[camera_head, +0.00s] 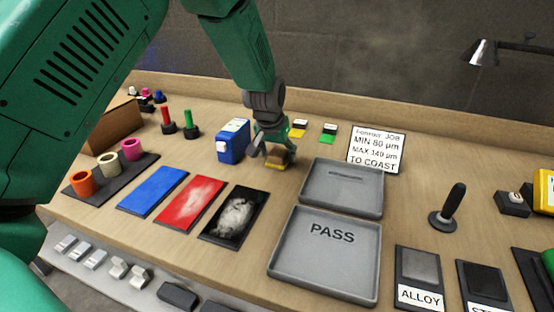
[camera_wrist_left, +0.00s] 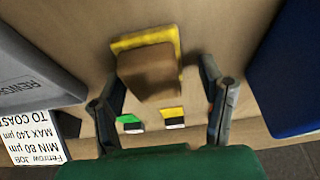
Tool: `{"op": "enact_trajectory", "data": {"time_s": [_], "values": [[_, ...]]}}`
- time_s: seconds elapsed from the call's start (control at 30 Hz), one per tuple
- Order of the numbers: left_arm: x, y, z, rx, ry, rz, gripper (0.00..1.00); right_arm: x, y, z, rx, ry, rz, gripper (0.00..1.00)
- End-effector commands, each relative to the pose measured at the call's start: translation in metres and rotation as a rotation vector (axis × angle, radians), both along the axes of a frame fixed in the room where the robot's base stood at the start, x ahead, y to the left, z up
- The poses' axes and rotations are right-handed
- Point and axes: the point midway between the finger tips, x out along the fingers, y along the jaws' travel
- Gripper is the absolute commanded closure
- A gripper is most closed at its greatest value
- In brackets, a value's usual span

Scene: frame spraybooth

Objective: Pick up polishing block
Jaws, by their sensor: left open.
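The polishing block is a brown block with a yellow base (camera_head: 277,161). My left gripper (camera_head: 274,150) is open and low over the block. In the left wrist view its two fingers (camera_wrist_left: 163,78) stand on either side of the block, with a visible gap on the right. On the left, the finger is close to the block, and I cannot tell whether it touches. My right gripper is not in view.
A blue box (camera_head: 233,141) stands just left of the gripper. Two grey trays, one marked PASS (camera_head: 290,270), lie in front and right. Blue, red and black panels (camera_head: 233,215) lie in front left. A sign (camera_head: 376,149) stands behind right.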

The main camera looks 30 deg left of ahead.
Motion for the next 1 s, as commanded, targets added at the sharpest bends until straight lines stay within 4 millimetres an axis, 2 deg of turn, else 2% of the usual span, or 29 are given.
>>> {"op": "enact_trajectory", "data": {"time_s": [0.13, 0.17, 0.2, 0.3, 0.57, 0.67, 0.77, 1.0], "values": [[0.0, -0.001, 0.001, 0.001, -0.001, -0.001, 0.37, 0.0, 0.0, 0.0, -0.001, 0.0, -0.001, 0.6], [0.0, 0.0, 0.001, 0.0, -0.001, -0.001, 0.44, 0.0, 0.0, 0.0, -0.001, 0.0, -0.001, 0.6], [0.0, 0.001, 0.0, -0.001, 0.0, -0.002, 0.58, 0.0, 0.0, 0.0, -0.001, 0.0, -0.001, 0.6], [0.0, 0.003, -0.001, -0.003, 0.0, -0.001, 0.9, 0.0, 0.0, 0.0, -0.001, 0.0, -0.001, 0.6], [0.0, 0.005, -0.002, -0.005, 0.003, 0.0, 0.9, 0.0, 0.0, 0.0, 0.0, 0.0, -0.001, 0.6], [0.0, 0.004, 0.003, -0.003, 0.003, 0.0, 0.9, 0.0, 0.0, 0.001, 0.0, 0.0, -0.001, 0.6], [0.001, 0.003, 0.019, -0.002, 0.001, -0.001, 0.9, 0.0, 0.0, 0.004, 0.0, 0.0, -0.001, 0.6], [0.001, 0.003, 0.07, -0.001, -0.003, -0.002, 0.9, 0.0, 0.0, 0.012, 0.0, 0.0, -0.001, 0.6]]}}
